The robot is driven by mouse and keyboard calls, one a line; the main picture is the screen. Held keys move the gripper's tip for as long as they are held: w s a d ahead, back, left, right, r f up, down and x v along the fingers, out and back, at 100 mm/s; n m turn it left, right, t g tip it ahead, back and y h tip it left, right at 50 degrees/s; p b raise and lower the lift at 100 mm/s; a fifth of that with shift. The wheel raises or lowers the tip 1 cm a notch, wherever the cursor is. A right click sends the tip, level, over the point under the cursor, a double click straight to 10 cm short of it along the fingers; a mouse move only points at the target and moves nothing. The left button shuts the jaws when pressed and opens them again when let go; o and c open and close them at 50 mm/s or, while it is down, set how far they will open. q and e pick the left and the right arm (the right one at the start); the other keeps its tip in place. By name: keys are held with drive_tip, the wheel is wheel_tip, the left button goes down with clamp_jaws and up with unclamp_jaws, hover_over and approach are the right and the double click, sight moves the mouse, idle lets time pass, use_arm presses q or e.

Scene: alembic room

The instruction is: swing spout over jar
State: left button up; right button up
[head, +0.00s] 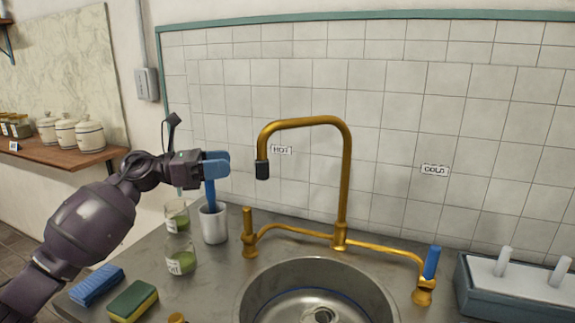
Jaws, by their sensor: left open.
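The brass spout (347,180) rises behind the sink, arches to the left and ends in a black tip (262,170) that points down over the counter near the sink's left rim. A glass jar (180,255) with green contents and a white label stands on the counter left of the sink. A similar jar (177,215) stands behind it. My left gripper (218,165) has blue fingers, is open, and is in the air to the left of the spout tip, apart from it in the picture. My right gripper is out of view.
A white cup (213,224) with a blue-handled item stands below my left gripper. Brass taps flank the spout: left (248,232), right with a blue handle (432,262). The sink (252,290) is in front.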

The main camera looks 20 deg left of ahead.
sight(257, 160)
use_arm(q)
drive_tip(key=shift+m, duration=0.4)
drive_tip(key=x, duration=1)
drive_tip(key=shift+w+d, duration=0.25)
drive_tip(key=shift+d, duration=0.05)
drive_tip(key=shift+c, duration=0.3)
clamp_jaws()
